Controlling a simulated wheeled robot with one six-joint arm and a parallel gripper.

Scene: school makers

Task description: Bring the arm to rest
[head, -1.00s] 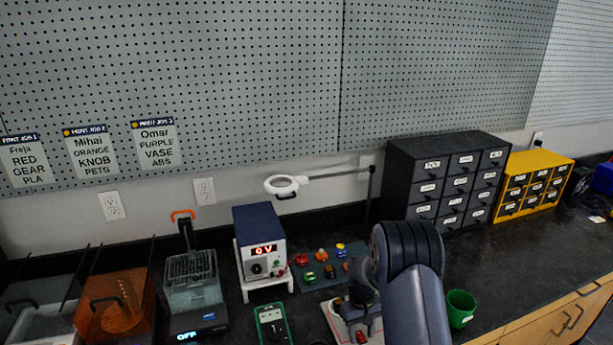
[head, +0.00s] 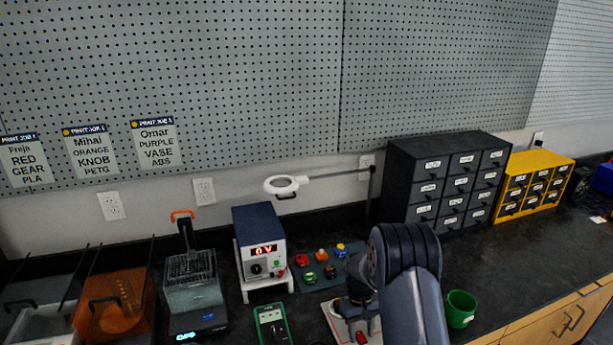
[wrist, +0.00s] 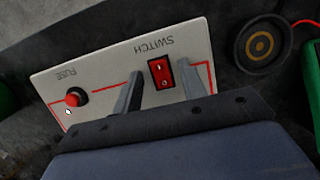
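My gripper (wrist: 160,88) shows in the wrist view with its two grey fingers apart and nothing between them. It is over a white panel (wrist: 110,82) marked FUSE and SWITCH. A red rocker switch (wrist: 161,74) shows beyond and between the fingertips; I cannot tell whether they touch the panel. A red fuse knob (wrist: 76,97) is to the left. In the head view my arm (head: 408,275) reaches over the bench, and the white panel (head: 342,325) shows partly beside it. The fingers are hidden there.
A green cup (head: 460,309) stands close right of my arm. A power supply (head: 261,252) reading 0 V, a green multimeter (head: 271,325) and a magnifier lamp (head: 283,185) are to the left. Drawer cabinets (head: 447,180) stand behind. The bench right of the cup is clear.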

